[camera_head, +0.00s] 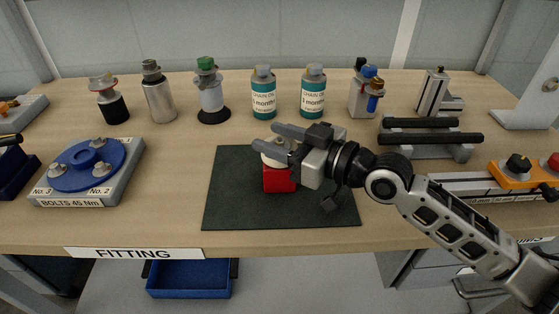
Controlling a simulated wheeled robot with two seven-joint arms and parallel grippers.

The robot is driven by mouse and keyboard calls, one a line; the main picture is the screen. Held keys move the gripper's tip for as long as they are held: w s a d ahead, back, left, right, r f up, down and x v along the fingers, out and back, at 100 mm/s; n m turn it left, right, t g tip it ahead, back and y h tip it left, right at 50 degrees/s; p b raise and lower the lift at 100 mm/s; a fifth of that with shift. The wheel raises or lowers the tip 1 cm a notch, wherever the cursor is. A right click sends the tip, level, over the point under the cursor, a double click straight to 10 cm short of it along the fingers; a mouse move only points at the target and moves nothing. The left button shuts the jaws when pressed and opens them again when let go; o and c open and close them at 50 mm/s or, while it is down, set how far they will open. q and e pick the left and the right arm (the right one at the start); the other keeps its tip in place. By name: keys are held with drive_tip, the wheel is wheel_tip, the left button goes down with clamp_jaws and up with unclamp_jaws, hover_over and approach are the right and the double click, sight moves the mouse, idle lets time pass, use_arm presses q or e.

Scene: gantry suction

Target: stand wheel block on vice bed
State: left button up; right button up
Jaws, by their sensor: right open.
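A red block with a pale round top (278,181), which looks like the wheel block, stands on the dark green mat (232,205). My right gripper (263,137) comes in from the right with its fingers pointing left. It is open, with its fingers at the pale top of the block and partly covering it. I cannot tell whether they touch it. A grey fixture with two black bars (432,140), possibly the vice bed, stands at the back right, apart from the block. My left gripper is not in view.
Two teal chain-oil bottles (263,95) and several other containers stand along the back. A blue disc fixture (88,165) is at the left and an orange-ended rail (515,175) at the right. The mat's left and front parts are clear.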

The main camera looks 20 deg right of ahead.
drive_tip(key=shift+w+a, duration=0.45)
clamp_jaws()
idle(1.1)
drive_tip(key=shift+r, duration=0.15)
